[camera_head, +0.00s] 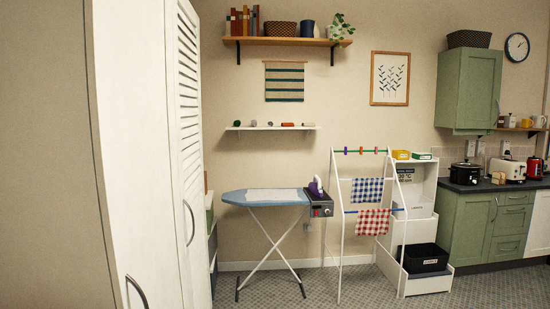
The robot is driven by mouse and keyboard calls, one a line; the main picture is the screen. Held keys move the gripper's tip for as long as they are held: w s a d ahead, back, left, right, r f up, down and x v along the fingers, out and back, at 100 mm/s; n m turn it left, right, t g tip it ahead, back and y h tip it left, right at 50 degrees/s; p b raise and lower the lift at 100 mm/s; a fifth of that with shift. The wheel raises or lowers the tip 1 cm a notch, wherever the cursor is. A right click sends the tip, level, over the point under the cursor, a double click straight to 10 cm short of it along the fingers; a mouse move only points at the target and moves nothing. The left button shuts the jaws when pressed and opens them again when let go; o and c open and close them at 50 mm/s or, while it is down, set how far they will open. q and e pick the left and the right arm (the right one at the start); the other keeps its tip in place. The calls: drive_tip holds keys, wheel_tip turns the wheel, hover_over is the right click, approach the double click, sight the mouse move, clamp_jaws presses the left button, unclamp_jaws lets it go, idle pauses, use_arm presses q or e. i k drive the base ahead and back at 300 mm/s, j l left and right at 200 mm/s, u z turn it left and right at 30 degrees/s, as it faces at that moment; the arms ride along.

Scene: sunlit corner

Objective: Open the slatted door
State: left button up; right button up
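A tall white cabinet stands at the left of the head view. Its slatted door (188,130) has horizontal slats on the upper part and is seen at a steep angle. I cannot tell whether the slatted door is fully shut. Neither of my grippers is in view.
An ironing board (265,197) with an iron (316,186) stands right of the cabinet. A drying rack (340,230) with checked cloths and a white shelf unit (427,285) are further right. Green kitchen cabinets (470,230) are at the far right. Tiled floor (490,290) is clear at the lower right.

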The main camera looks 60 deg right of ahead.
sight(186, 22)
drive_tip(key=z, duration=1.5)
drive_tip(key=u, duration=0.35)
drive_tip(key=i+l+u, duration=0.6)
drive_tip(key=l+u, duration=0.2)
